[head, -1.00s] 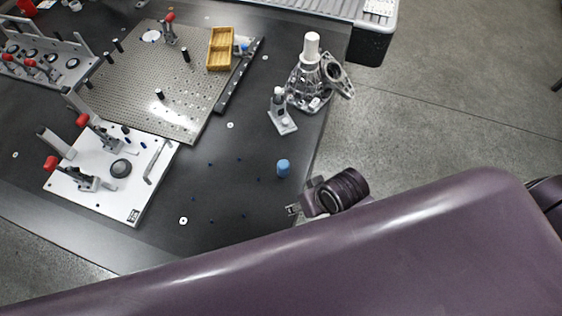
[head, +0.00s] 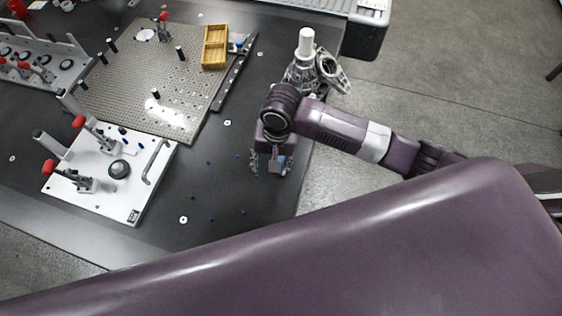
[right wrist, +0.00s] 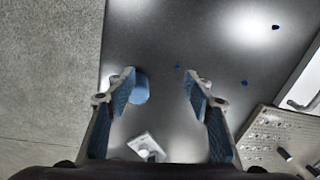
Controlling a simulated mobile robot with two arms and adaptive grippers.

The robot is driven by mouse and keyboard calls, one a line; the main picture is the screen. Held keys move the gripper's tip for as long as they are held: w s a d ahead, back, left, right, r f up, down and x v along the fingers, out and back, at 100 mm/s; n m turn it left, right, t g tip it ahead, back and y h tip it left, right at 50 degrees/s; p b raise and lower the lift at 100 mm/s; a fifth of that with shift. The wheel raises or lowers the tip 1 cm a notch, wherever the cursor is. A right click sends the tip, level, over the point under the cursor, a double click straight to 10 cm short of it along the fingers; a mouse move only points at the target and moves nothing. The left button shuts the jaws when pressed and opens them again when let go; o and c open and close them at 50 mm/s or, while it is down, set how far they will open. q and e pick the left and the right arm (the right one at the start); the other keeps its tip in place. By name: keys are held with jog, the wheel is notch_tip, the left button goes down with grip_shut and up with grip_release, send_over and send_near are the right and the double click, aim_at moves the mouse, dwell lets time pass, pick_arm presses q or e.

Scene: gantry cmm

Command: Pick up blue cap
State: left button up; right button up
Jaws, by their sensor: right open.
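The blue cap (right wrist: 140,88) is a small blue cylinder on the dark table. In the right wrist view it is just inside the left finger, between the open fingers and much closer to the left one. Whether it touches that finger I cannot tell. My right gripper (right wrist: 160,82) is open, with blue pads on its fingers. In the head view the right gripper (head: 270,164) is over the table near its right edge, and it largely hides the cap there. My left gripper is not in view.
A grey metal casting with a white top (head: 306,45) stands behind my right wrist. A white fixture plate (head: 140,190) with red-tipped clamps, a perforated plate (head: 165,85) and a yellow tray (head: 215,47) lie to the left. Small blue pieces dot the table.

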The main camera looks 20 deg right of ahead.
aim_at(282, 160)
jog(key=w+d+m, duration=0.1)
jog(key=d, duration=0.1)
jog(key=w+d+r+m+h, duration=0.1)
jog(key=shift+w+d+r, duration=0.1)
jog(key=shift+d+r, duration=0.05)
jog(key=shift+d, duration=0.4)
notch_tip(282, 160, down, 8)
jog(key=shift+w+r+p, duration=0.15)
jog(key=shift+p, duration=0.4)
jog(key=c, duration=0.9)
